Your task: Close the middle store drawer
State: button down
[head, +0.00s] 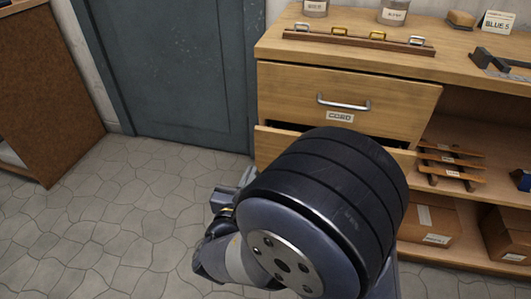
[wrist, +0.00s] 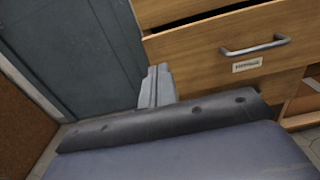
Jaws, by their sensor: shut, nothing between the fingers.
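The middle drawer (head: 266,146) is pulled out below the top drawer (head: 345,88), which is labelled CORD. A dark gap shows over its front, and my arm hides most of it in the head view. In the wrist view, a wooden drawer front (wrist: 215,48) with a silver bar handle (wrist: 254,47) and a small label stands out, with a dark opening above it. It seems to be the same drawer. My gripper (wrist: 157,78) is shut and empty, at the left end of this front. I cannot tell whether it touches the wood.
A blue-grey door (head: 170,70) is to the left, and a brown cabinet (head: 48,95) stands further left. Open shelves on the right hold cardboard boxes (head: 425,218) and a small rack (head: 450,165). The worktop (head: 460,50) carries jars and tools. The tiled floor (head: 110,220) at left is clear.

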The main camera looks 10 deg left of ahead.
jog(key=b, duration=0.3)
send_near(268, 132)
jog(key=w, duration=0.5)
jog(key=shift+w+d+f, duration=0.1)
jog(key=shift+w+f, duration=0.15)
jog(key=shift+f, duration=0.05)
jog(key=shift+w+r, duration=0.15)
jog(key=shift+w, duration=0.55)
jog(key=w, duration=0.4)
jog(key=shift+w+d+b, duration=0.1)
jog(key=shift+w+b, duration=0.1)
jog(key=shift+b, duration=0.15)
jog(key=shift+w, duration=0.2)
jog(key=shift+r, duration=0.15)
